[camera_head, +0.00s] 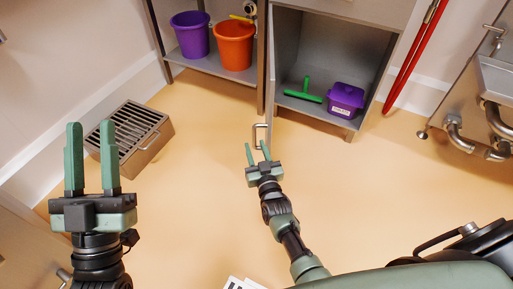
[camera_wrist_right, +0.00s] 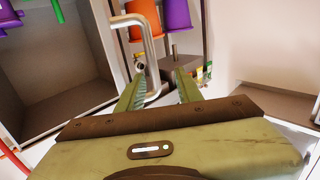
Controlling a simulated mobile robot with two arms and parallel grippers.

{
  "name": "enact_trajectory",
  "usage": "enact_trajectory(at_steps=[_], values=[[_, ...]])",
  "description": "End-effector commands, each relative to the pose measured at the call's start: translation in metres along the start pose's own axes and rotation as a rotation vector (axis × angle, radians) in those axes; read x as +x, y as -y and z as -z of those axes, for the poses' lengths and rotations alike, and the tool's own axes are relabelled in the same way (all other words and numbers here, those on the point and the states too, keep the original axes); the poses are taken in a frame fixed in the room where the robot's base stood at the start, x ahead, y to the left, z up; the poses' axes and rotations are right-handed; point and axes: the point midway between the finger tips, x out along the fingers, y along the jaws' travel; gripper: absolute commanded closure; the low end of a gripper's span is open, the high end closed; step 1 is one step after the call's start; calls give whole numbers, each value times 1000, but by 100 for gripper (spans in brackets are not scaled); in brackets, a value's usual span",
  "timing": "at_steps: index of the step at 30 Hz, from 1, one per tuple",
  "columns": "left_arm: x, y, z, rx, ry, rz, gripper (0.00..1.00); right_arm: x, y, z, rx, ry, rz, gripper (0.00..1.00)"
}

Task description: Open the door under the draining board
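The grey cabinet door (camera_head: 270,75) stands open, seen nearly edge-on at the left side of the compartment. Its metal bar handle (camera_head: 259,134) sticks out to the left; it looms large in the right wrist view (camera_wrist_right: 152,50). My right gripper (camera_head: 257,150) is open at the handle, and in the wrist view the bar's lower end lies at or between the parted fingers. I cannot tell whether they touch it. The open compartment (camera_head: 328,65) shows its inside. My left gripper (camera_head: 90,158) is open and empty, away to the left. The draining board's top is out of view.
A green scraper (camera_head: 303,92) and a purple box (camera_head: 346,97) sit inside the compartment. Purple (camera_head: 190,36) and orange (camera_head: 234,46) buckets stand on the shelf at left. A floor grate box (camera_head: 130,135) lies near my left gripper. The middle floor is clear.

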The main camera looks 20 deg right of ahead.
Motion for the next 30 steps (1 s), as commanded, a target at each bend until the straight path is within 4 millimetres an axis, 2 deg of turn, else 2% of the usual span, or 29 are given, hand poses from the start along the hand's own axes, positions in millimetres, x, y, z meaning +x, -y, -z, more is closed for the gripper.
enact_trajectory(at_steps=[5, 13, 17, 20, 23, 26, 30], values=[[0, 1, -11, 3, 61, 2, 64, -7, 0, 1, 0, -1, 0, 64], [0, 1, -13, 3, 66, 2, 64, -7, 0, 0, 0, -1, 0, 64], [0, 1, -12, 3, 65, 2, 64, -9, -2, -1, -2, 14, 3, 100], [0, 1, -12, 3, 65, 2, 64, -14, -6, -5, -10, 66, 15, 100], [0, 1, -12, 3, 65, 2, 64, -27, -12, -12, -25, 162, 37, 100], [0, 1, -12, 3, 65, 2, 64, -49, -18, -18, -43, 295, 65, 100], [0, 1, -12, 3, 64, 2, 64, -97, -24, -24, -71, 517, 104, 100]])
